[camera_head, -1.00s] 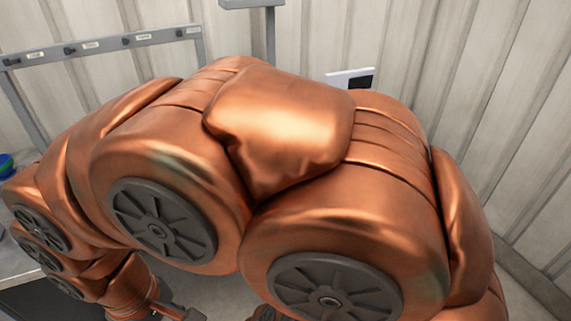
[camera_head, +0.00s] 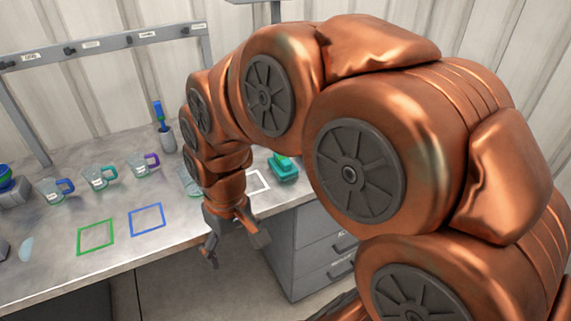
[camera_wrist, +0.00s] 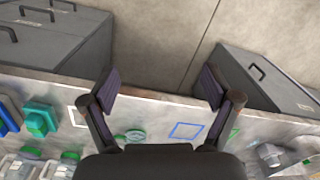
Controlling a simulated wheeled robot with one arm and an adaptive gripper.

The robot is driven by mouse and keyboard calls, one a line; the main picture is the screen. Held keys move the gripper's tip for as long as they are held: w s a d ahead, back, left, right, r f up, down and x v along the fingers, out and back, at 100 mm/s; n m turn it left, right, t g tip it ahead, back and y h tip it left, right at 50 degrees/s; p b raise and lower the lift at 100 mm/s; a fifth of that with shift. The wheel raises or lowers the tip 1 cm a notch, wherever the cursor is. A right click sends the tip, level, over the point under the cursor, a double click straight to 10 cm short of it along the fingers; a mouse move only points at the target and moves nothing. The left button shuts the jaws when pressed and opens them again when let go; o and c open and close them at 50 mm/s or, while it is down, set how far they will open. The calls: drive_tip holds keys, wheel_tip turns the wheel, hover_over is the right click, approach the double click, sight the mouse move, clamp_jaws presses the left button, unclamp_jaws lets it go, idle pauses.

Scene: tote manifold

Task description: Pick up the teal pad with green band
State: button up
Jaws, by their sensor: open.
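The teal pad with green band (camera_head: 284,170) lies on the bench in the head view, beside a white outlined square and partly behind my arm. In the wrist view the teal pad (camera_wrist: 41,117) shows at the left, with a green part on it. My gripper (camera_head: 236,246) hangs in front of the bench's front edge, to the left of and nearer than the pad. In the wrist view my gripper (camera_wrist: 160,86) has its fingers wide apart with nothing between them. It is apart from the pad.
Green (camera_head: 96,237) and blue (camera_head: 147,219) outlined squares mark the bench. Several clear mugs with coloured handles, such as one with a blue handle (camera_head: 56,190), stand behind them. A cup (camera_head: 166,139) holds a blue tool. Grey drawers (camera_head: 318,250) stand under the bench's right end.

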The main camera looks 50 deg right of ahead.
drive_tip(key=shift+o, duration=0.3)
drive_tip(key=w+d+m+t, duration=0.1)
drive_tip(key=w+d, duration=0.6)
drive_tip(key=w, duration=0.2)
drive_tip(key=shift+w+d+t, duration=0.2)
drive_tip(key=shift+d+t, duration=0.15)
drive_tip(key=shift+t, duration=0.05)
drive_tip(key=m+t+h+p, duration=0.2)
drive_tip(key=m+t, duration=0.1)
approach(282, 161)
drive_tip(key=w+d+f, duration=0.1)
drive_tip(key=f, duration=0.2)
drive_tip(key=w+d+f, duration=0.1)
drive_tip(key=shift+w+d+f, duration=0.3)
drive_tip(key=shift+d, duration=0.05)
drive_tip(key=shift+a+p+x, duration=0.15)
drive_tip(key=shift+p+x, duration=0.6)
drive_tip(key=shift+x, duration=1.2)
drive_tip(key=shift+a+p+x, duration=0.15)
drive_tip(key=shift+p+x, duration=0.55)
drive_tip(key=shift+x, duration=1.2)
drive_tip(key=shift+w, duration=0.15)
drive_tip(key=shift+c, duration=0.3)
drive_tip(key=c, duration=1.3)
